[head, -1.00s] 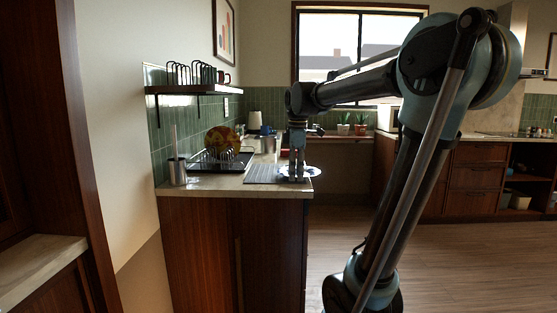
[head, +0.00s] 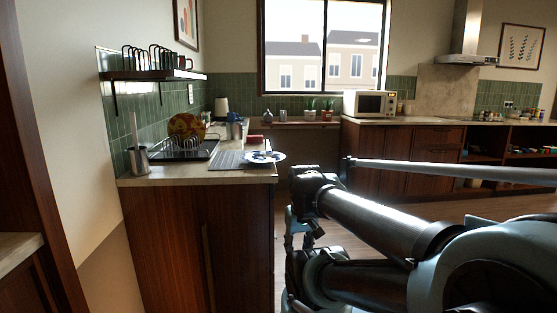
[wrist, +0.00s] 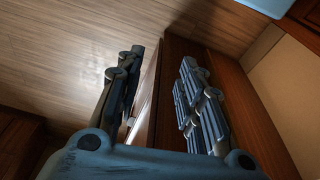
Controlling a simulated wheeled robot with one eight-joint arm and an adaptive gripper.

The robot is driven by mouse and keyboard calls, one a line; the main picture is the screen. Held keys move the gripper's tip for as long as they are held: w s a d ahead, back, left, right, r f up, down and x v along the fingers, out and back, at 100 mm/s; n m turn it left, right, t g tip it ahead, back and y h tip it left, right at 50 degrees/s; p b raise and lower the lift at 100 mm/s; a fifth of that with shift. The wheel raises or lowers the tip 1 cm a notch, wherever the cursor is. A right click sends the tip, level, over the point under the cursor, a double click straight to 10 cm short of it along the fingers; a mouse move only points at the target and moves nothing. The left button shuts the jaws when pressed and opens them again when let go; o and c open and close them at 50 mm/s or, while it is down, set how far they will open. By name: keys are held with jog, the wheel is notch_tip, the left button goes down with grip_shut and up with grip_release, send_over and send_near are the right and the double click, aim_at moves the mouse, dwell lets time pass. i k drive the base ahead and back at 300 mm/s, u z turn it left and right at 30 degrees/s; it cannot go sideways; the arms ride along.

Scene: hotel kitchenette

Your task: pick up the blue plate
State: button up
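The blue plate (head: 262,158), blue-patterned with a pale rim, lies on the counter (head: 186,176) near its right edge. My gripper (head: 300,236) is in front and to the right of the counter end, below counter height and apart from the plate. My arm hides part of the gripper in the head view. In the wrist view my gripper (wrist: 160,64) has its two fingers spread apart with nothing between them. The plate does not show in the wrist view.
A wall shelf (head: 150,75) hangs above. Open floor lies right of the counter.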

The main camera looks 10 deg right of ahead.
aim_at(263, 158)
jog(key=u, duration=1.35)
jog(key=k, duration=1.35)
jog(key=z, duration=1.5)
jog(key=i, duration=1)
jog(key=u, duration=0.05)
